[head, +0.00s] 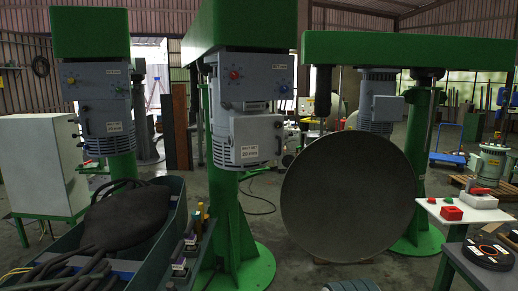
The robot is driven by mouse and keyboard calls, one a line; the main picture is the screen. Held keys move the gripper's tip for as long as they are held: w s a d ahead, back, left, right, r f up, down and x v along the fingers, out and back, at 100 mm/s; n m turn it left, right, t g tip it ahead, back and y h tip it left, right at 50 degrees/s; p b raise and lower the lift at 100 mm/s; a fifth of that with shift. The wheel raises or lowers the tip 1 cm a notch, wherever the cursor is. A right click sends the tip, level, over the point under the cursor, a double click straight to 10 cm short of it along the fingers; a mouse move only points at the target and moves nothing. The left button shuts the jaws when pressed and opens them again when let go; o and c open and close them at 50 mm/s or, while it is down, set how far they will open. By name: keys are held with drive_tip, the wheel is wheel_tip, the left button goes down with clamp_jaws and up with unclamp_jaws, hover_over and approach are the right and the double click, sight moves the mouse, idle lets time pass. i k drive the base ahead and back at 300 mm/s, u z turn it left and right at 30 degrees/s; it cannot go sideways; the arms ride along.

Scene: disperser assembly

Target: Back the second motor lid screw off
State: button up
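Three green disperser machines stand in view, with grey motor housings at the left (107,115), the centre (243,122) and the right (377,110). The left and centre housings carry small coloured knobs and white labels. A separate grey-green motor (492,160) stands at the far right. I cannot tell which of these has the lid in question. The lid screws are too small to make out. My gripper is not in view, so what it holds is hidden.
A large dark round disc (347,197) stands upright before the right machine. A green trough (178,200) with a dark bundle (127,215) fills the lower left. A white cabinet (42,165) is at left. A white table (455,212) at right bears red parts. Floor shows between the machines.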

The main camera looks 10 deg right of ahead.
sight(277, 125)
drive_tip(key=i, duration=2)
drive_tip(key=u, duration=0.25)
